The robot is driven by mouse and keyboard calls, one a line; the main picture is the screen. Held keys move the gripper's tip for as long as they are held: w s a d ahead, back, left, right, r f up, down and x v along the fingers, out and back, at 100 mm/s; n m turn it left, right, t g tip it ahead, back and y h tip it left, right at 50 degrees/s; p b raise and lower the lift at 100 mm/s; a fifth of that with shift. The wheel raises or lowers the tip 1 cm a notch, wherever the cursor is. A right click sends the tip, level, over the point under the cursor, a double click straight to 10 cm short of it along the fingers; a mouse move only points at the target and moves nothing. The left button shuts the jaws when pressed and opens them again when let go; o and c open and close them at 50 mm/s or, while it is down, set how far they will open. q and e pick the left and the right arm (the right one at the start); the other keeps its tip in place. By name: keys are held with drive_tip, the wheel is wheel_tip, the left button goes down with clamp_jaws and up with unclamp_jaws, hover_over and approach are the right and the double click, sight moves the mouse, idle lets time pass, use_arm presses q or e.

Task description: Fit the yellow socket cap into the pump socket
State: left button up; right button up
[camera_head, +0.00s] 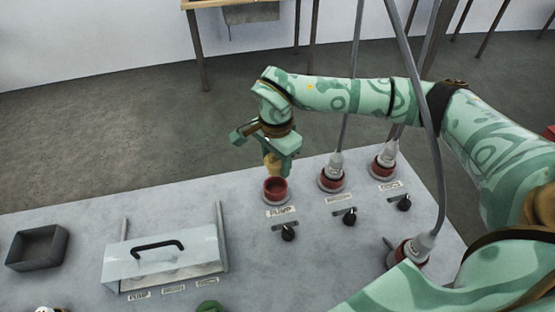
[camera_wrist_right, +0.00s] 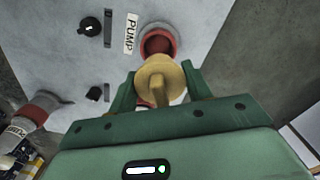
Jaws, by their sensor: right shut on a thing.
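The yellow socket cap (camera_wrist_right: 160,78) is held between the fingers of my right gripper (camera_wrist_right: 162,90), which is shut on its grip tab. In the head view the yellow cap (camera_head: 272,163) shows below my right gripper (camera_head: 268,150), just above and behind the pump socket. The pump socket (camera_head: 275,190) is a red, open ring with a dark inside, behind the PUMP label. In the right wrist view the pump socket (camera_wrist_right: 158,42) lies just beyond the cap, partly covered by it. The cap is outside the socket; whether their rims touch I cannot tell. My left gripper is not in view.
Two more red sockets (camera_head: 331,180) with grey plugs and cables stand right of the pump socket. Black knobs (camera_head: 288,233) sit in front. A clear cover with a black handle (camera_head: 144,247) and a grey tray (camera_head: 37,248) are at left. A cable hangs across the right side.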

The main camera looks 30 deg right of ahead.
drive_tip(key=shift+s+a+r, duration=0.1)
drive_tip(key=shift+r+p, duration=0.1)
drive_tip(key=shift+p, duration=0.35)
use_arm(q)
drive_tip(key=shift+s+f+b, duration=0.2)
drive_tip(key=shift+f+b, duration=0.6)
drive_tip(key=shift+b, duration=0.45)
use_arm(e)
drive_tip(key=shift+f, duration=2.65)
use_arm(q)
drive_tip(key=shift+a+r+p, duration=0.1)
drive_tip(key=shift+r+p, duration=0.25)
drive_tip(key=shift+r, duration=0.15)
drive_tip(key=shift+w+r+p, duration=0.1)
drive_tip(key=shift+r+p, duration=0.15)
drive_tip(key=shift+p, duration=0.2)
use_arm(e)
drive_tip(key=shift+r, duration=0.1)
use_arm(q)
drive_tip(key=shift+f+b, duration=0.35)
use_arm(e)
drive_tip(key=shift+f, duration=0.8)
drive_tip(key=o, duration=1)
drive_tip(key=shift+o, duration=0.2)
